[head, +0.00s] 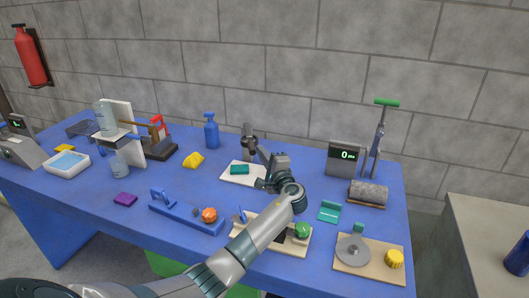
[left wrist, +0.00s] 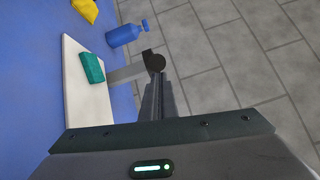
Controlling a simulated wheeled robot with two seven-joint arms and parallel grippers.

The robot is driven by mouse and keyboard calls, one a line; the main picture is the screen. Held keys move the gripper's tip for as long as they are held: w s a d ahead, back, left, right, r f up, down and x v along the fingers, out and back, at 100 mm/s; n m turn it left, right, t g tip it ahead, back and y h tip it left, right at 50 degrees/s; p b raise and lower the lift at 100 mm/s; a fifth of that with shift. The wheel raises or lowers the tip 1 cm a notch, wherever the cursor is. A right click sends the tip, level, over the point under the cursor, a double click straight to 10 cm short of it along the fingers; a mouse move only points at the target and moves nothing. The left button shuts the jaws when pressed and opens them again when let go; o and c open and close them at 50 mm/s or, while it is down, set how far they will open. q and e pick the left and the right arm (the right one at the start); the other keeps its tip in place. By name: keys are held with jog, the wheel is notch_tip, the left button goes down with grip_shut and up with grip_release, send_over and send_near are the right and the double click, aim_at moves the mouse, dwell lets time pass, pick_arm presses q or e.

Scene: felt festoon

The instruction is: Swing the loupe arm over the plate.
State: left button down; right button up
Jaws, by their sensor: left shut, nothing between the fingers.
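The white plate (head: 232,179) lies flat on the blue table near the back middle, with a teal block (head: 239,169) on it. A dark upright post (head: 247,130), apparently the loupe stand, rises behind the plate. In the left wrist view a grey bar, apparently the loupe arm (left wrist: 126,73), runs from a dark round cap (left wrist: 154,61) leftward to beside the teal block (left wrist: 91,68). My left gripper (head: 257,151) is shut and empty, right of the plate by the post. Its fingers (left wrist: 158,80) point at the cap; contact is unclear. My right gripper is out of view.
A blue spray bottle (head: 211,131) and a yellow item (head: 193,160) stand left of the plate. A scale display (head: 346,155) and a grey roll (head: 368,193) are to the right. Boards with a green knob (head: 303,230) and yellow knob (head: 394,259) lie in front.

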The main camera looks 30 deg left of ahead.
pick_arm(q)
jog(key=shift+a, duration=0.1)
jog(key=s+a+m+t+h+p, duration=0.3)
jog(key=s+a+m+t+h, duration=0.1)
jog(key=a, duration=0.4)
jog(key=shift+s+t+h, duration=0.5)
jog(key=shift+s, duration=0.5)
jog(key=shift+a+r, duration=0.1)
jog(key=shift+a, duration=0.05)
